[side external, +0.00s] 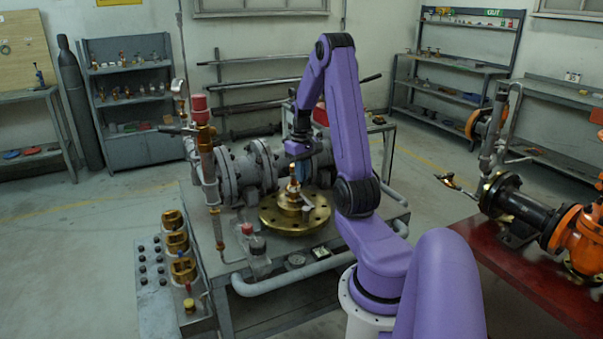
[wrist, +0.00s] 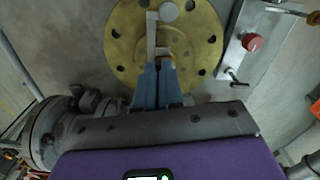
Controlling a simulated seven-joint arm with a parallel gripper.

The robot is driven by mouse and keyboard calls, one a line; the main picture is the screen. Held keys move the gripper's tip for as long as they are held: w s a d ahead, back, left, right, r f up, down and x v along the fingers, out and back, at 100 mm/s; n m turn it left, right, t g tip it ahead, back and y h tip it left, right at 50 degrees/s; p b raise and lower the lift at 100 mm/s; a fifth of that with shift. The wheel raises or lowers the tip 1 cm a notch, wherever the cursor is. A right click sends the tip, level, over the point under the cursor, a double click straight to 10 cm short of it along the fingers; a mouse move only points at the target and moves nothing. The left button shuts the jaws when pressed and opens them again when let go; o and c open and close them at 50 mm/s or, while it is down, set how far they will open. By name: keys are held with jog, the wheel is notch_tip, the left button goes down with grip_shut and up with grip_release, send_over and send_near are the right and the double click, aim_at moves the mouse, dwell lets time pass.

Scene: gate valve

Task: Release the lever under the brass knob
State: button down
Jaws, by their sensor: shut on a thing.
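A round brass flange (side external: 297,222) with bolt holes lies flat on the bench; it also fills the top of the wrist view (wrist: 127,50). A small brass knob (side external: 294,187) stands above its centre in the side view. A pale grey lever (wrist: 152,32) runs over the flange to my fingertips. My gripper (wrist: 159,62) points down at the flange centre, its blue fingers close together, shut on the lever's near end. In the side view my gripper (side external: 298,172) is just above the knob area. The exact contact is partly hidden by the fingers.
Grey flanged piping (side external: 255,170) stands behind the brass flange. A vertical pipe with a red cap (side external: 199,103) is at left. A red knob (wrist: 252,42) sits on a plate right of the flange in the wrist view. A red table (side external: 520,270) with orange valves is at right.

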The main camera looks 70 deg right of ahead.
jog(key=shift+s+d+n, duration=0.1)
jog(key=shift+d+n, duration=0.15)
jog(key=shift+n, duration=0.45)
jog(key=c, duration=1.3)
grip_release()
jog(key=shift+o, duration=0.2)
notch_tip(320, 180, up, 18)
jog(key=shift+f, duration=0.25)
